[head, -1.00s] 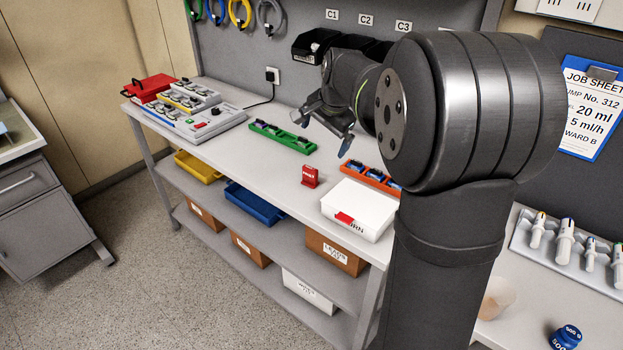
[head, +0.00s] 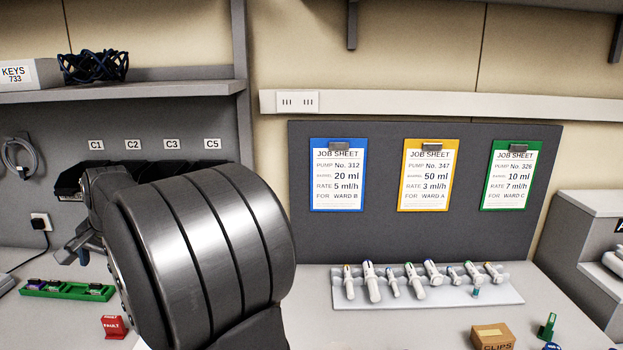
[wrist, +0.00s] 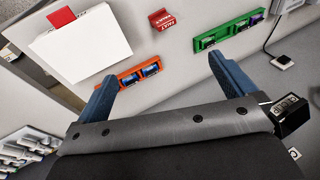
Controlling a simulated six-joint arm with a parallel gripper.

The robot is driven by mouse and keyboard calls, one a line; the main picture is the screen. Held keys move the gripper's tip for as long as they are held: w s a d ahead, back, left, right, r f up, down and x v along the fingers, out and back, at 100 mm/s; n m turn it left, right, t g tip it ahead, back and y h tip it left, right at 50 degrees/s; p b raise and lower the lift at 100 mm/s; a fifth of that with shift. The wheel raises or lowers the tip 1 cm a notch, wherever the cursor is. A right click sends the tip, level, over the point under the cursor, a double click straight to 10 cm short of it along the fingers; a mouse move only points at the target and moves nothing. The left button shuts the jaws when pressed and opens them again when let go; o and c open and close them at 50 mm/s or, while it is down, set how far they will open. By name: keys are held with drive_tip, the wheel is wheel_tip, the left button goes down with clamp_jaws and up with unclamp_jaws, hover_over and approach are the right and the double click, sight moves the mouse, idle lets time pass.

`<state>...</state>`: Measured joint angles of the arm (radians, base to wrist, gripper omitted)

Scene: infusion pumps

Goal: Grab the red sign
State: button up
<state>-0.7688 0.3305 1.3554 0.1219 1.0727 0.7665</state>
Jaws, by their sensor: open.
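The red sign (head: 115,327), lettered "FAULT", stands on the bench at the lower left of the head view. It also shows in the wrist view (wrist: 162,19) near the top middle, on bare bench between the white box and the green rack. My gripper (wrist: 168,78) is open and empty in the wrist view, its two blue fingers spread wide. The sign lies beyond the fingertips, apart from them. In the head view my gripper (head: 77,248) is partly hidden by my own arm, at the left above the bench.
A green rack (head: 68,291) with dark modules lies left of the sign. An orange rack (wrist: 131,79) and a white box (wrist: 85,45) with a red tab are near it. A black bin (wrist: 290,115) is at the right. Syringes lie on a pale rack (head: 425,291).

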drive_tip(key=c, duration=1.3)
drive_tip(key=n+g+h, duration=0.2)
drive_tip(key=n+h, duration=0.2)
drive_tip(key=n, duration=1.5)
hover_over(111, 317)
wheel_tip(111, 317, down, 5)
drive_tip(key=f, duration=1.2)
drive_tip(key=shift+w+d+f, duration=0.2)
drive_tip(key=shift+w, duration=0.05)
drive_tip(key=shift+s+a+f, duration=0.1)
drive_tip(key=shift+s+f, duration=0.05)
drive_tip(key=shift+f, duration=1.2)
drive_tip(key=shift+s+a+f, duration=0.1)
drive_tip(key=shift+s+f, duration=0.05)
drive_tip(key=shift+f, duration=1.15)
